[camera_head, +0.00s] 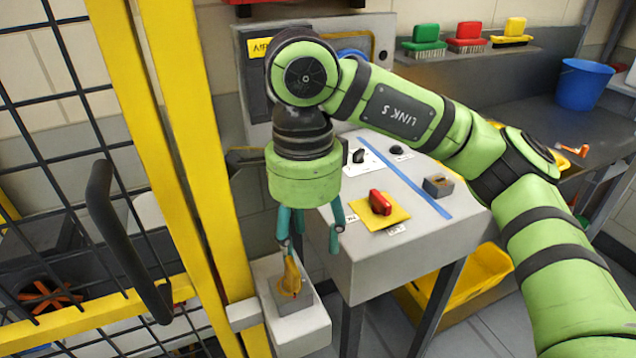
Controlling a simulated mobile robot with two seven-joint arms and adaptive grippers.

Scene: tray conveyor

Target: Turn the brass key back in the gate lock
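The brass key (291,274) stands in the gate lock (308,299), a small grey block on a pale box beside the yellow gate post. My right gripper (309,248) hangs down just above the lock with its teal fingers spread apart. Its left finger is close to the top of the key in the picture; I cannot tell whether they touch. The right finger is clear of the key, to its right. Nothing shows between the fingers. My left gripper is not in view.
The yellow mesh gate (75,318) with a black handle (125,245) fills the left. A grey control console (380,262) with a red switch (380,202) stands close right of the lock. A yellow bin (462,290) sits under it, and a blue bucket (583,85) stands behind.

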